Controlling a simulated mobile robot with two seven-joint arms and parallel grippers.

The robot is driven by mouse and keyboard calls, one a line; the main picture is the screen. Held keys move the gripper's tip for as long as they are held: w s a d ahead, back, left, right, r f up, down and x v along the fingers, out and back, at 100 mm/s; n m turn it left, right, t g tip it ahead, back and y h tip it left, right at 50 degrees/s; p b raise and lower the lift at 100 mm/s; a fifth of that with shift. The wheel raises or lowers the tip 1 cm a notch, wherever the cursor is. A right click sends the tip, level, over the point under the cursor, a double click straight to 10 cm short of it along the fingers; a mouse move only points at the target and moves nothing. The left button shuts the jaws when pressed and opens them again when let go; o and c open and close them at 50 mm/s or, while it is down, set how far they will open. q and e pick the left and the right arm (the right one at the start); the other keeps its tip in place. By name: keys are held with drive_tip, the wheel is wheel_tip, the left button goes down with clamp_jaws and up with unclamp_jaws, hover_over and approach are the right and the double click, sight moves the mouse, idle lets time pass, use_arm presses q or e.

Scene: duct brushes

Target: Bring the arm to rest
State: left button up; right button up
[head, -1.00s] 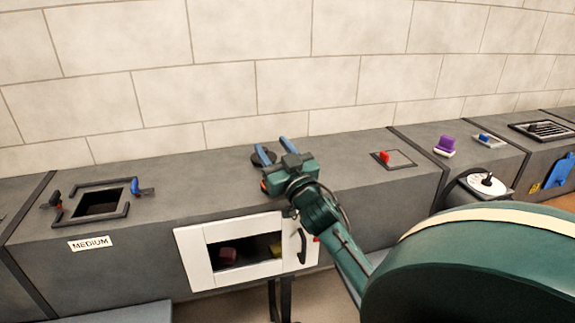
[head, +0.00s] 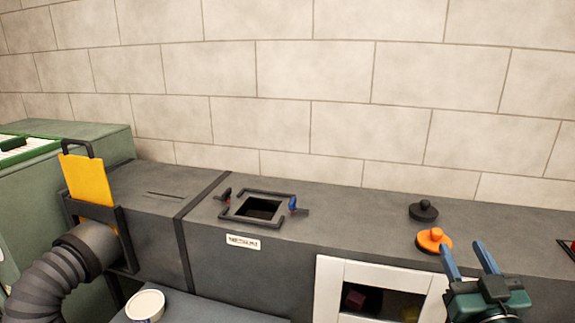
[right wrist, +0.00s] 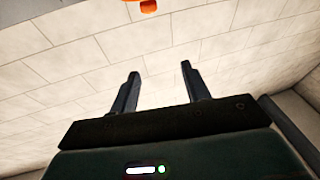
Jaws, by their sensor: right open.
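My right gripper (head: 463,246) is at the lower right of the head view, with its two blue fingers apart and nothing between them. In the right wrist view its fingers (right wrist: 160,69) are also spread and empty, with the pale wall beyond. An orange knobbed disc (head: 434,241) sits on the grey duct top beside the left fingertip in the head view; whether they touch I cannot tell. Part of an orange thing (right wrist: 148,6) shows at the top of the wrist view. My left gripper is in neither view.
A black knobbed disc (head: 423,211) sits behind the orange one. A framed square opening (head: 258,209) with blue and red clips is mid-duct. A white-framed window (head: 333,290) is in the front. A yellow plate (head: 88,180) and ribbed hose (head: 62,270) stand left.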

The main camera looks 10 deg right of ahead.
drive_tip(key=a+f+n+g+y+p, duration=0.2)
drive_tip(key=a+f+g+y, duration=0.2)
drive_tip(key=a+f, duration=0.75)
drive_tip(key=s+a+f+n+g+y+p, duration=0.1)
drive_tip(key=s+a+f+g+y, duration=0.1)
drive_tip(key=s+a+f, duration=0.3)
drive_tip(key=s+a+f+n+g+y+p, duration=0.1)
drive_tip(key=s+a+f+n+g+y, duration=0.1)
drive_tip(key=a+f, duration=0.7)
drive_tip(key=s+g+y, duration=0.1)
drive_tip(key=s, duration=0.1)
drive_tip(key=shift+s+a+f+g, duration=0.25)
drive_tip(key=shift+s+f+g, duration=0.05)
drive_tip(key=shift+s, duration=0.05)
drive_tip(key=shift+c, duration=1.2)
